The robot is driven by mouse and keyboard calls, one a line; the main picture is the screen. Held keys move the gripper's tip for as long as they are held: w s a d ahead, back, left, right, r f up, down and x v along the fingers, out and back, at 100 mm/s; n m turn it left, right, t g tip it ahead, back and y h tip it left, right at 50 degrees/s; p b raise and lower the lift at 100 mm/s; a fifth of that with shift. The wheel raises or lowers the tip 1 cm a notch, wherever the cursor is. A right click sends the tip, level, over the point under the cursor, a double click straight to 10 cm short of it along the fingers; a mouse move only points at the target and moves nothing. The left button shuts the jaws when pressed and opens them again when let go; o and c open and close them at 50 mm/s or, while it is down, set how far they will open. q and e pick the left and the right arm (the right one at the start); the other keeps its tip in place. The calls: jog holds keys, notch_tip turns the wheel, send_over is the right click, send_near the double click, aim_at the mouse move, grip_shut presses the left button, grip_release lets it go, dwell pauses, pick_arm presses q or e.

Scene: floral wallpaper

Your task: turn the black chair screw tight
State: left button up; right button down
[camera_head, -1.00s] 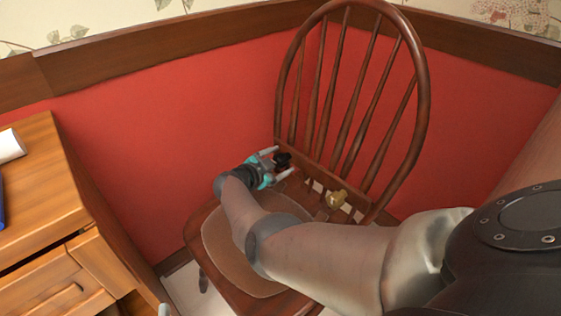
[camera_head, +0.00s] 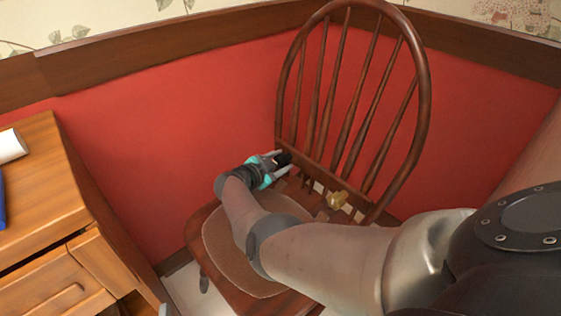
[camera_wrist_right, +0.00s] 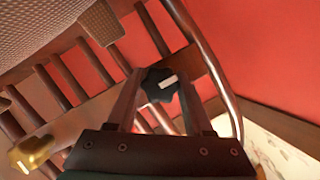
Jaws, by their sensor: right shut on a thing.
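The black chair screw (camera_head: 284,159) has a lobed knob and sits low at the chair's backrest, near its left end. My right gripper (camera_head: 283,163) is shut on it. In the right wrist view the screw's knob (camera_wrist_right: 160,85) lies between the two fingers, with a white mark on its face. The wooden chair (camera_head: 424,95) has a spindle back and a tan seat pad, partly hidden by my right arm. A small grey tip at the bottom left edge of the head view may belong to my left gripper (camera_head: 165,310); its fingers cannot be made out.
A gold screw (camera_head: 337,200) sits to the right of the black one; it also shows in the right wrist view (camera_wrist_right: 33,150). A red wall (camera_head: 170,120) is close behind the chair. A wooden desk (camera_head: 40,190) with a drawer stands on the left.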

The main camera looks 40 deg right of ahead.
jog(key=shift+f+m+t, duration=0.1)
jog(key=shift+m+t, duration=0.6)
jog(key=shift+m, duration=0.5)
jog(key=shift+m+t+h, duration=0.5)
jog(key=shift+m+t, duration=0.3)
jog(key=shift+m, duration=0.5)
jog(key=shift+c, duration=1.5)
grip_release()
jog(key=shift+a, duration=0.15)
